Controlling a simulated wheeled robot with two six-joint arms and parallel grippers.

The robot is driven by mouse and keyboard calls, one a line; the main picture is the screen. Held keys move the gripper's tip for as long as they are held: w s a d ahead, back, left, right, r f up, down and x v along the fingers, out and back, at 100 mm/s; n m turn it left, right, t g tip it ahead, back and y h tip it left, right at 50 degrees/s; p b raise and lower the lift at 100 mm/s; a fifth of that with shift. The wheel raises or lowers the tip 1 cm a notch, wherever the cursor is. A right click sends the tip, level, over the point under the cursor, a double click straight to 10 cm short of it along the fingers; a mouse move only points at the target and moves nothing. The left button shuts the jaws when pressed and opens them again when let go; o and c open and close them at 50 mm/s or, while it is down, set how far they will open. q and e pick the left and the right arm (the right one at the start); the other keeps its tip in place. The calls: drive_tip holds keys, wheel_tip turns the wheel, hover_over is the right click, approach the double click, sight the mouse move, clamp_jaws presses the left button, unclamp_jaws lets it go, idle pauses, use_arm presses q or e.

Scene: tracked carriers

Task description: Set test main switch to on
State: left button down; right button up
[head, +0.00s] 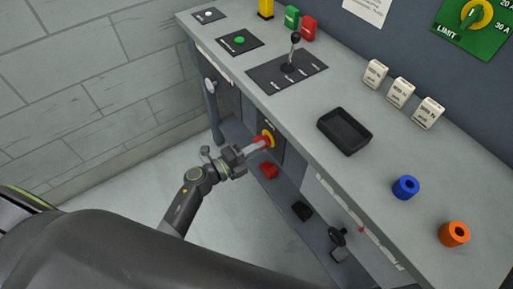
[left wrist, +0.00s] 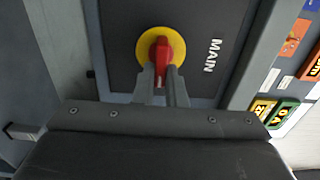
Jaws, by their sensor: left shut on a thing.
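The main switch is a red handle (head: 265,139) on a yellow disc (head: 271,133), set in a dark panel on the bench front. In the left wrist view the red handle (left wrist: 162,50) sits across the yellow disc (left wrist: 145,43), beside the white word MAIN on the dark panel (left wrist: 117,25). My right gripper is not in view.
The grey bench top (head: 300,105) carries a lever plate (head: 270,75), a black tray (head: 344,130), and blue (head: 405,187) and orange (head: 454,234) rings. A red part (head: 269,170) and a black part (head: 302,211) lie on the lower shelf. The floor (head: 130,185) at left is clear.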

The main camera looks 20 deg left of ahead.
use_arm(q)
drive_tip(key=c, duration=1.5)
unclamp_jaws()
